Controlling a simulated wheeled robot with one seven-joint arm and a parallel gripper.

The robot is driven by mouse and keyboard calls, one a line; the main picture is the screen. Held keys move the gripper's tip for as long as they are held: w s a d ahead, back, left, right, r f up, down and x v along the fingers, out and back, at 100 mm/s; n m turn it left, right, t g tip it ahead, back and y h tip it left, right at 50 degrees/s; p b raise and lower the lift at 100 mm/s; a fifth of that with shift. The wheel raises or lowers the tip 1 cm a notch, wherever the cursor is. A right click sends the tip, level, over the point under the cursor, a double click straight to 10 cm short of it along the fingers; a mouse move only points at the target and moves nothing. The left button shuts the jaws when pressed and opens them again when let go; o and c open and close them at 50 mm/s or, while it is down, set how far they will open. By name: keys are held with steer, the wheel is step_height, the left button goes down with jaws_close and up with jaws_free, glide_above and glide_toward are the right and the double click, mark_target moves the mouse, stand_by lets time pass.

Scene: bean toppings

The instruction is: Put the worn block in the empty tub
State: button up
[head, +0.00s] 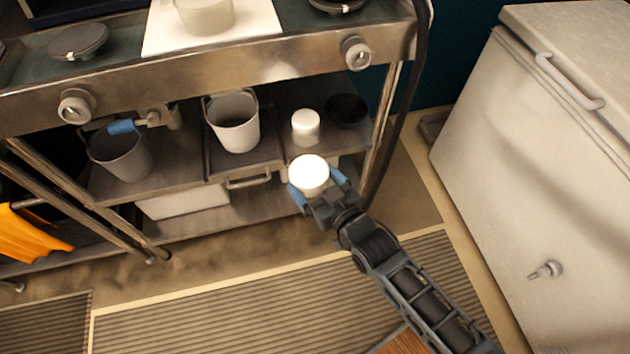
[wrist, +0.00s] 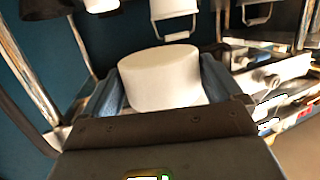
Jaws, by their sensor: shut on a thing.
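My gripper (head: 317,186) is shut on a white, round block (head: 309,172), held in front of the cart's lower shelf. The wrist view shows this block (wrist: 160,80) upright between the blue fingers; it looks plain, and I cannot make out wear on it. A similar white block (head: 305,127) stands on the shelf just behind. A pale tub (head: 237,138) with a wire handle stands left of that block. A greyer tub (head: 124,160) stands further left, with a blue-handled tool (head: 122,127) at its rim. I cannot see either tub's bottom clearly.
A black bowl (head: 347,109) sits at the shelf's right end, near a metal post (head: 385,115) and dark hose. The steel counter edge (head: 220,75) with knobs overhangs the shelf. A white chest (head: 540,190) stands right. The floor in front is open.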

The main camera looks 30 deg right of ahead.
step_height(320, 180, down, 5)
steer(key=b, duration=0.4)
steer(key=shift+f+b, duration=0.1)
steer(key=shift+b, duration=0.2)
steer(key=shift+r+p, duration=0.55)
